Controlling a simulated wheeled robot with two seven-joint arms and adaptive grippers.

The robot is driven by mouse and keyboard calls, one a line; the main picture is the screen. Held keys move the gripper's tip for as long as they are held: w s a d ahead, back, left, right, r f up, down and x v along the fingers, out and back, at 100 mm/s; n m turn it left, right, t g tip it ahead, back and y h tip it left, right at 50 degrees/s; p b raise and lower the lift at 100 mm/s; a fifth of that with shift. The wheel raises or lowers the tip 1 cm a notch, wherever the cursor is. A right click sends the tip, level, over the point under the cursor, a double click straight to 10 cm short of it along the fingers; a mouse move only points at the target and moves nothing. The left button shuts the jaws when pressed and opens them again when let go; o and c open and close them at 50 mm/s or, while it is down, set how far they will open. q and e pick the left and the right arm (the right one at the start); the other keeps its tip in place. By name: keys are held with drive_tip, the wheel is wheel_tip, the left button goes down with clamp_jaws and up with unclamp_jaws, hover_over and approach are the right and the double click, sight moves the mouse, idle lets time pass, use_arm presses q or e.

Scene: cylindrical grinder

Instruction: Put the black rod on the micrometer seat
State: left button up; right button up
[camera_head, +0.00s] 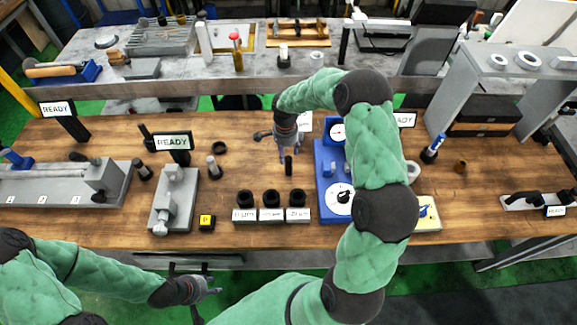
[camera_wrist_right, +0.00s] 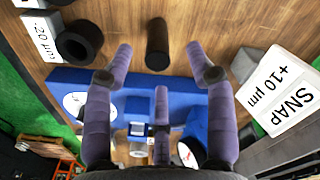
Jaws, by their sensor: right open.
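The black rod (camera_head: 289,165) stands on the wooden table, left of a blue gauge stand. It also shows in the right wrist view (camera_wrist_right: 157,45), just ahead of the fingers. My right gripper (camera_head: 289,150) is above and close to the rod. In the wrist view its fingers (camera_wrist_right: 159,65) are spread and empty, with the rod lying between the tip lines. The blue gauge stand (camera_head: 323,203) has dials and small blocks; my right arm covers part of it. I cannot tell which part is the micrometer seat. My left gripper (camera_head: 207,288) hangs in front of the table, holding nothing visible.
A grey fixture (camera_head: 174,204) with a READY sign stands to the left. A SNAP sign (camera_wrist_right: 283,92) stands close to the right fingers.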

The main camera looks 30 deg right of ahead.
sight(288, 158)
drive_tip(key=shift+s+d+f, duration=0.15)
drive_tip(key=shift+s+f, duration=0.05)
drive_tip(key=shift+f, duration=1.25)
drive_tip(key=shift+s+d+f, duration=0.15)
drive_tip(key=shift+f, duration=1.25)
drive_tip(key=shift+r, duration=0.1)
clamp_jaws()
